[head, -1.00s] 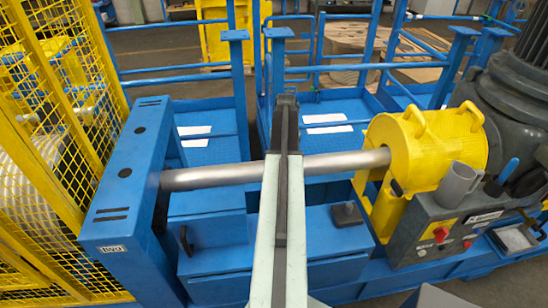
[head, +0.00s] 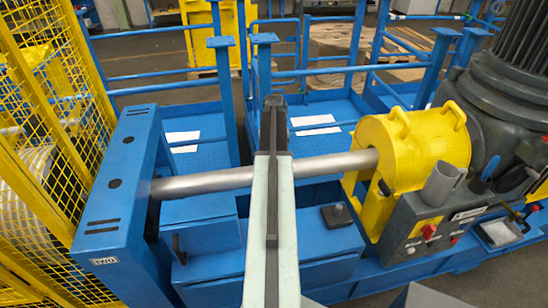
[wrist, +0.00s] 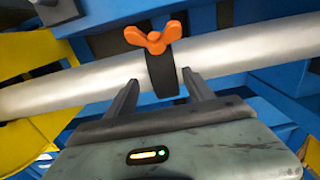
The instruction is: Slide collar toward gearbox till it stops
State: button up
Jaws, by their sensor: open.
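The collar (wrist: 163,75) is a dark ring with an orange wing screw (wrist: 153,37) on top. It sits around the silver shaft (wrist: 235,52) in the wrist view. My gripper (wrist: 159,82) is open, with one dark finger on each side of the collar at the shaft's near side. A small gap shows on either side; contact is unclear. In the head view the shaft (head: 215,181) runs from a blue housing to a yellow guard (head: 425,145) in front of the dark grey gearbox (head: 500,110). My arm hides the collar there. In the wrist view the yellow guard (wrist: 30,75) is left.
The blue housing (head: 118,190) and yellow mesh cage (head: 45,130) stand at the left. A grey control box with a cup (head: 440,184) is at the right. The shaft between collar and guard looks clear.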

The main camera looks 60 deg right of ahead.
notch_tip(320, 180, up, 6)
jog(key=p, duration=0.4)
jog(key=shift+p, duration=0.4)
jog(key=shift+f, duration=0.1)
